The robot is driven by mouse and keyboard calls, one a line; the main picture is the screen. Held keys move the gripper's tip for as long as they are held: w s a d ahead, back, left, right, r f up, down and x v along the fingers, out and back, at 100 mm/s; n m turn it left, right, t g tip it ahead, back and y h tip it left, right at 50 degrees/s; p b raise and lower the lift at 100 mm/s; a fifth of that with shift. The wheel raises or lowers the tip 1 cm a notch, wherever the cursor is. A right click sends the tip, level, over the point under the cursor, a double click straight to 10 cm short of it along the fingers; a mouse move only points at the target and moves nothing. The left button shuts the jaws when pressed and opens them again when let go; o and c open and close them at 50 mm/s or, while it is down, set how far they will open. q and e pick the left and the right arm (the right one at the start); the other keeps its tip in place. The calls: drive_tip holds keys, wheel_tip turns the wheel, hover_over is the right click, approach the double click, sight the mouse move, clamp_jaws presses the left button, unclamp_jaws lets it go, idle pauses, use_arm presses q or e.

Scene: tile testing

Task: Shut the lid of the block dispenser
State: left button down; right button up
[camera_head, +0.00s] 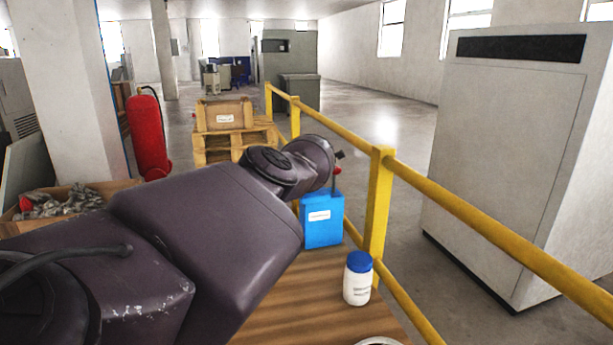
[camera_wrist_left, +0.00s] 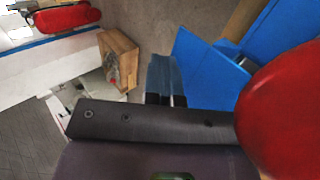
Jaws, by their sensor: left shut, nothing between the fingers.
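I cannot make out a block dispenser or its lid for sure in either view. My left arm fills the lower left of the head view, and its gripper is hidden there behind the wrist. In the left wrist view my left gripper (camera_wrist_left: 163,98) is shut and empty, its dark fingers together. Large blue panels (camera_wrist_left: 212,72) lie to the right of the fingers; I cannot tell what they belong to. A smooth red rounded thing (camera_wrist_left: 285,110) is very close at the right edge. My right gripper is not in view.
A blue container (camera_head: 322,222) and a white bottle (camera_head: 357,280) with a blue cap stand on the wooden table (camera_head: 330,310). A yellow railing (camera_head: 379,205) runs behind. A red extinguisher (camera_head: 147,135) and an open box of gloves (camera_head: 18,227) are at left.

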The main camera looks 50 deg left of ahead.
use_arm(q)
drive_tip(key=shift+d+f, duration=0.1)
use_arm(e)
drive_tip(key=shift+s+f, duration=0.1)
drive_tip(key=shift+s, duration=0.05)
use_arm(q)
drive_tip(key=p+v, duration=0.2)
drive_tip(key=v, duration=0.1)
drive_tip(key=p+v, duration=0.2)
drive_tip(key=v, duration=0.1)
drive_tip(key=p+v, duration=0.3)
drive_tip(key=shift+w+a+r, duration=0.15)
drive_tip(key=shift+a+r, duration=0.15)
drive_tip(key=shift+a, duration=0.05)
drive_tip(key=shift+p+v, duration=0.6)
drive_tip(key=shift+v, duration=0.15)
drive_tip(key=shift+s+d+p, duration=0.25)
drive_tip(key=shift+d+p, duration=0.1)
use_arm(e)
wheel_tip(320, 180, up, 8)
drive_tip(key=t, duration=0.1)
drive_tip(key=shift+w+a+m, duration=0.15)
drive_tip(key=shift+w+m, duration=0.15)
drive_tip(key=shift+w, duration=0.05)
use_arm(q)
drive_tip(key=shift+d+f, duration=0.1)
drive_tip(key=shift+f, duration=0.1)
